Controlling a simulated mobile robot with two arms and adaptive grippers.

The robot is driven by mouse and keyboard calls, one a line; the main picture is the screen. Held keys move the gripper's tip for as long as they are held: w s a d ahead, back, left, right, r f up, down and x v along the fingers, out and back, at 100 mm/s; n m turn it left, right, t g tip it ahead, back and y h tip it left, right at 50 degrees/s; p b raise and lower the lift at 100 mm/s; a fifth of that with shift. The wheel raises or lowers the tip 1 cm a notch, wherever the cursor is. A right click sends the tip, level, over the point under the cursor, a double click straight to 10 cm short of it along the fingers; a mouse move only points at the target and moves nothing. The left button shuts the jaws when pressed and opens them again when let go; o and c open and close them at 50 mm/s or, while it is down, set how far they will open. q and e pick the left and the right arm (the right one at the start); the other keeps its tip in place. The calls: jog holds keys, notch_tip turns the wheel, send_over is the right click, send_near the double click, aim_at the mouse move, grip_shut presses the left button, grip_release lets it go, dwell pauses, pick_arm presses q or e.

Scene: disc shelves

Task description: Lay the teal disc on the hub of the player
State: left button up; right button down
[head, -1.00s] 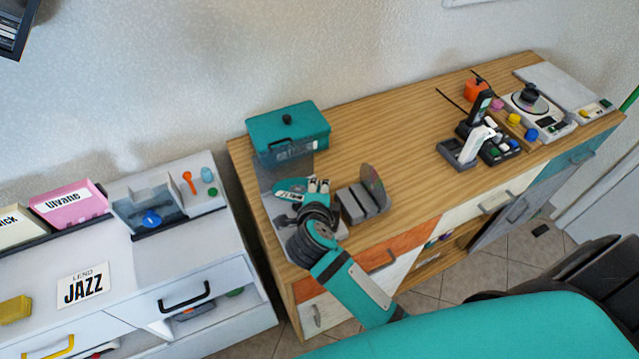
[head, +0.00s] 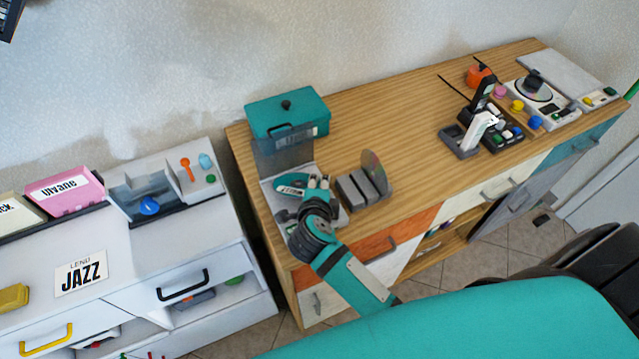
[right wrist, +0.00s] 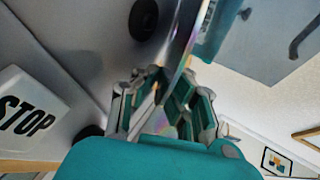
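My right gripper (head: 319,182) is shut on the teal disc (head: 292,184), which has a pale label band. In the right wrist view the disc (right wrist: 182,45) shows nearly edge-on, thin and shiny, between the fingers (right wrist: 165,100). The player (head: 272,197) is a grey unit with a raised clear lid, at the left end of the wooden cabinet. The disc is over the player; whether it touches the hub I cannot tell. The hub is hidden in the head view; a dark round knob in the right wrist view may be it. My left gripper is not in view.
A grey slotted rack (head: 352,194) with an upright shiny disc (head: 375,172) stands close right of the gripper. A teal box (head: 287,112) stands behind the player. A STOP label (right wrist: 28,115) shows beside the gripper. The middle of the wooden top is clear.

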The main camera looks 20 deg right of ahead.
jog(key=shift+p, duration=0.85)
dwell(0.7)
jog(key=c, duration=1.4)
grip_release()
jog(key=shift+s, duration=0.1)
jog(key=v, duration=1.2)
jog(key=shift+r, duration=0.1)
